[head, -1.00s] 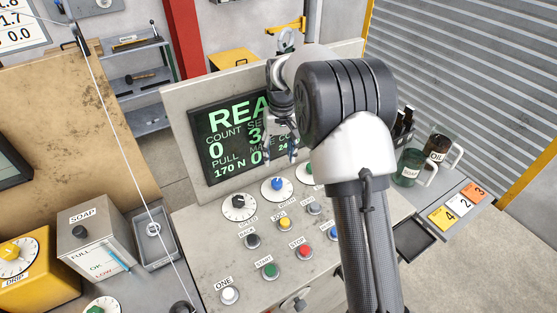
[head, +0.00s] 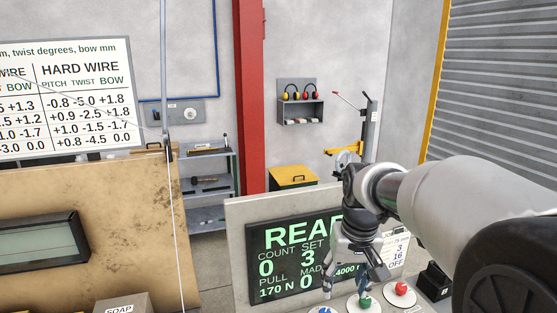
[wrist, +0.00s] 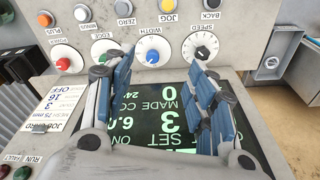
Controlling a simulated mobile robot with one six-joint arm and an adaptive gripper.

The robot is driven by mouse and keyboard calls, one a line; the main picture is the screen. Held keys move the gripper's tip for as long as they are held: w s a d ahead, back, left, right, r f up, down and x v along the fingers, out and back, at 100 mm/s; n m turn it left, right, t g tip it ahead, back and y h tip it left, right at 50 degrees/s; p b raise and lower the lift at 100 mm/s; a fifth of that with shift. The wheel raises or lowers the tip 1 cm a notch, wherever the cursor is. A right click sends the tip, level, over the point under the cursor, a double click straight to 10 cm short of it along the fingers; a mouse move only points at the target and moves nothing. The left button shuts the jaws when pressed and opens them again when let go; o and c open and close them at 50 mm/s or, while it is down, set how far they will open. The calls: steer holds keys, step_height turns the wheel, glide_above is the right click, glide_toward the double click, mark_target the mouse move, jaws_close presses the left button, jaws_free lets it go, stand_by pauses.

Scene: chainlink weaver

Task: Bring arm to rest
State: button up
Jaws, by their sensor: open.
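My gripper (head: 356,280) hangs from my arm at the lower right of the head view, fingers pointing down. It is open and nothing shows between its fingers. It is in front of the right part of the dark display screen (head: 290,262), which shows green text with COUNT 0 and SET 3. In the wrist view, my gripper (wrist: 160,75) shows two blue-padded fingers spread apart over the upside-down screen (wrist: 165,125). Beyond the fingertips are the panel's knobs, including a blue-centred one (wrist: 153,52).
A red knob (head: 401,289) and a green knob (head: 365,302) are close to the fingers in the head view. A yellow cabinet (head: 294,177) and a shelf (head: 208,178) stand behind the panel. A thin wire (head: 176,220) runs down on the left.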

steer(key=s+f+t+b, duration=0.2)
steer(key=s, duration=2.2)
steer(key=shift+s+t+b, duration=0.2)
steer(key=shift+t+b, duration=0.15)
steer(key=shift+t, duration=0.05)
